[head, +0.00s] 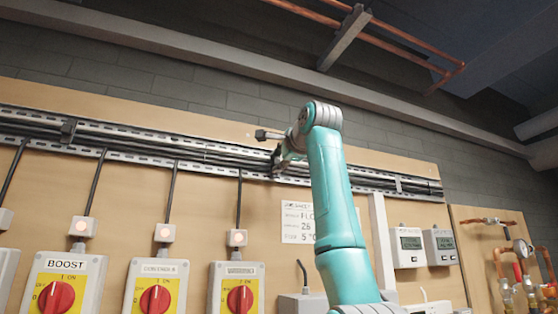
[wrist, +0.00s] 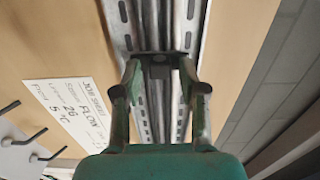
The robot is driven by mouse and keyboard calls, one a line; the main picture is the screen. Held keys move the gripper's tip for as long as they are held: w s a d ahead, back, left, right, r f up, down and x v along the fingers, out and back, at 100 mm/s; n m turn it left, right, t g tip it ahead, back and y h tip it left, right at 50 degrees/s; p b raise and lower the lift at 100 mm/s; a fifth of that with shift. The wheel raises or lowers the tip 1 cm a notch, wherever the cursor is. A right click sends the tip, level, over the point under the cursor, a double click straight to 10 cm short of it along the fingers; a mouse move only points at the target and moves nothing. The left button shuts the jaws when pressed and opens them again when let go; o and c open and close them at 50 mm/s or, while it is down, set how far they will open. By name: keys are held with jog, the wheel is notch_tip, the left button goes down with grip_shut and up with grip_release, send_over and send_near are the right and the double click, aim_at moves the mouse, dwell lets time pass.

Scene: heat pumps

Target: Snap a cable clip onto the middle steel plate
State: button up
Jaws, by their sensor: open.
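A slotted steel cable tray (head: 130,122) with dark cables runs along the wooden wall board. It also shows in the wrist view (wrist: 191,18). A dark clip (head: 68,130) sits across the tray at the left, and another clip (head: 397,184) at the right. In the wrist view a dark clip-like piece (wrist: 158,59) lies across the middle of the tray. My gripper (wrist: 160,76) is open, with one finger on each side of this piece. I cannot tell whether the fingers touch it. In the head view my gripper (head: 283,158) is at the tray, partly hidden by my arm.
Red rotary switches (head: 57,297) on yellow plates stand below, with cables rising to the tray. A job sheet (head: 298,222) hangs under the tray; it also shows in the wrist view (wrist: 72,103). Copper pipes (head: 400,35) run overhead. White controllers (head: 411,246) are at right.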

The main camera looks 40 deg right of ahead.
jog(key=v, duration=1.4)
dwell(1.0)
dwell(0.5)
